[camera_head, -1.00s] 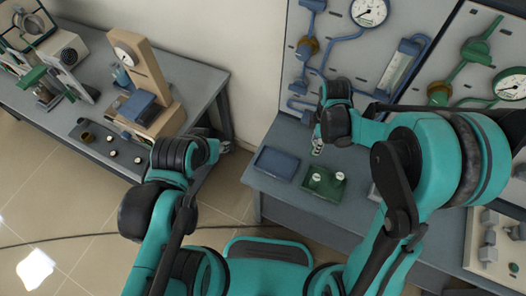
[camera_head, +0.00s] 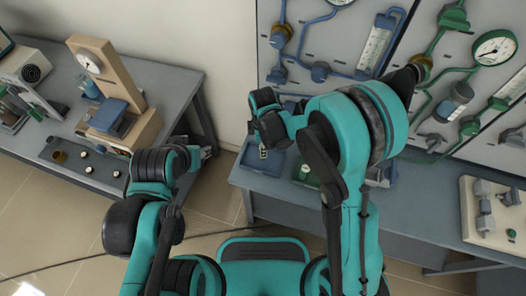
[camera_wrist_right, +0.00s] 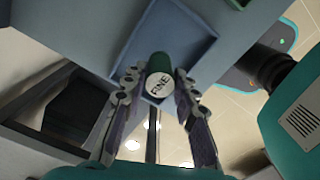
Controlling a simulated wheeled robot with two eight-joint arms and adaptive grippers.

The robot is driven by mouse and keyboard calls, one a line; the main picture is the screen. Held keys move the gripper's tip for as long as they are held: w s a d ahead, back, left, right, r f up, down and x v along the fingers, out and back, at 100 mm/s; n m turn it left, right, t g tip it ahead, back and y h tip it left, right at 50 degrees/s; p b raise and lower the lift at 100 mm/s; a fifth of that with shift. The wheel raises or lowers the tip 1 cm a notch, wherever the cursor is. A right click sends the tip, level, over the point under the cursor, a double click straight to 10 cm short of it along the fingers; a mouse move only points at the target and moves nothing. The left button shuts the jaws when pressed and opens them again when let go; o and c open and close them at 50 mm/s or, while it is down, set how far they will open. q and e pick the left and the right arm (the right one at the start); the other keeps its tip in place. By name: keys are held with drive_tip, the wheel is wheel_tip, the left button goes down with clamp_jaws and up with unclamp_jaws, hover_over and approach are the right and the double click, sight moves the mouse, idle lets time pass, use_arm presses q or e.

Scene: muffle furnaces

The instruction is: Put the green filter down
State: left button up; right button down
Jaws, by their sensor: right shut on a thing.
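My right gripper (camera_wrist_right: 158,100) is shut on the green filter (camera_wrist_right: 158,75), a small green cylinder whose white round end reads "FINE" in the right wrist view. The filter is in front of the blue tray (camera_wrist_right: 203,50); whether it touches the tray floor I cannot tell. In the head view the blue tray (camera_head: 248,157) lies below my right gripper (camera_head: 263,150), which partly hides it. My left gripper (camera_head: 208,153) is near the left table's right end, away from the trays; its fingers are too small to read.
A green tray (camera_head: 297,180) with a white-topped piece sits right of the blue tray, partly hidden by my right arm. A panel with pipes and gauges (camera_head: 340,40) stands behind. A left table holds a beige instrument (camera_head: 105,75). The table front (camera_head: 300,205) is clear.

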wheel_tip(320, 180, down, 2)
drive_tip(key=shift+f+b, duration=0.25)
drive_tip(key=shift+b, duration=0.05)
drive_tip(key=shift+f, duration=0.15)
drive_tip(key=c, duration=1.2)
unclamp_jaws()
